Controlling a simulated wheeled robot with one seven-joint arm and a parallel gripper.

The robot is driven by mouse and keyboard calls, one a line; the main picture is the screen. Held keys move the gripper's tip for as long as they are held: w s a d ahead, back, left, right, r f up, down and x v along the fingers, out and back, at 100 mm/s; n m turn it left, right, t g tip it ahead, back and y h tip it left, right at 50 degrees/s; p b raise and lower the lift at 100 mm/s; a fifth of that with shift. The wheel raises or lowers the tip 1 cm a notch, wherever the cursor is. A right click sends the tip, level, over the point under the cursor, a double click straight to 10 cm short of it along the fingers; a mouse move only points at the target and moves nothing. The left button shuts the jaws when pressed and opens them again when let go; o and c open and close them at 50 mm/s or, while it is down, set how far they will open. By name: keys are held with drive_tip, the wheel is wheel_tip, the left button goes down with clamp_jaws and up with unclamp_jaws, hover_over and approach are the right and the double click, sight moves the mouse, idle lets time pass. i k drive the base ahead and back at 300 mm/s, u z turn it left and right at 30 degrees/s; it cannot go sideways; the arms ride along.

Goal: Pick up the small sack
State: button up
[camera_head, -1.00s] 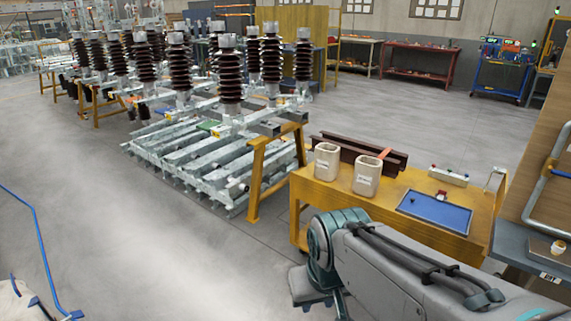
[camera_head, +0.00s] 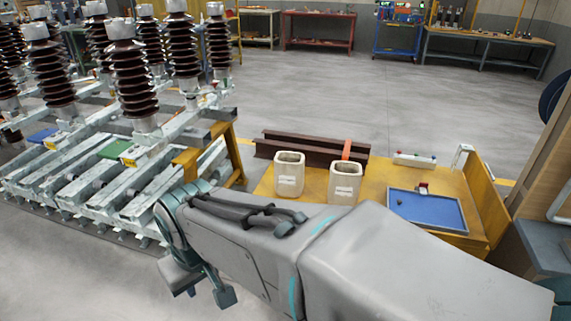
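Two cream, open-topped, sack-like containers with pale labels stand upright on a yellow table. The left one (camera_head: 289,175) is farther back. The right one (camera_head: 344,184) is nearer, its lower part close to the outline of my arm. I cannot tell which is the small sack. My arm reaches in from the lower right across the table's front. Its end, with my gripper (camera_head: 205,288), hangs at the lower left, left of the table and apart from both containers. The fingers do not show clearly.
The yellow table (camera_head: 452,192) also bears brown steel beams (camera_head: 310,146), a blue tray (camera_head: 428,209) and a white box with coloured buttons (camera_head: 414,160). A metal frame with ribbed insulators (camera_head: 133,80) stands left. A wooden panel (camera_head: 545,165) bounds the right. Floor behind is open.

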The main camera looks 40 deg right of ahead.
sight(345, 177)
drive_tip(key=z, duration=0.6)
drive_tip(key=i, duration=1)
drive_tip(key=z, duration=1.2)
drive_tip(key=i, duration=0.35)
drive_tip(key=z, duration=0.25)
